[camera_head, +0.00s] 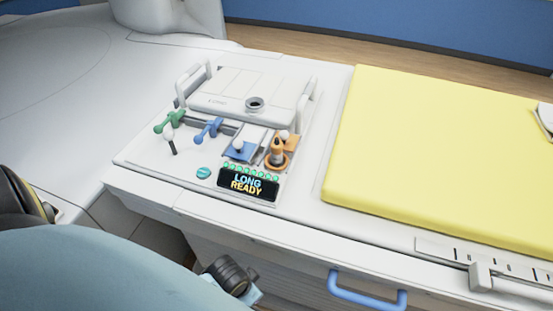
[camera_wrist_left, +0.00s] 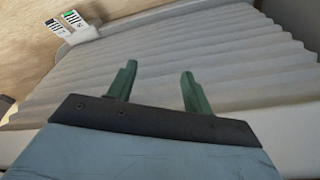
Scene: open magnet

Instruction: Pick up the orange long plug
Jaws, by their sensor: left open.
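The orange long plug (camera_head: 277,150) stands upright in an orange ring-shaped seat on the white panel, just above the right part of the small display (camera_head: 248,184), which reads "LONG READY". An orange lever part with a pale knob is right behind it. My left gripper shows in the left wrist view (camera_wrist_left: 159,68), with two green fingers apart and nothing between them. It faces a grey pleated surface, and the plug is not in that view. In the head view I cannot make out its fingers. My right gripper is in neither view.
Green (camera_head: 170,122) and blue (camera_head: 208,130) levers and a blue-based switch (camera_head: 240,148) stand left of the plug. A white housing with handles (camera_head: 235,92) is behind. A yellow pad (camera_head: 440,150) lies to the right. A blue handle (camera_head: 367,292) juts from the front.

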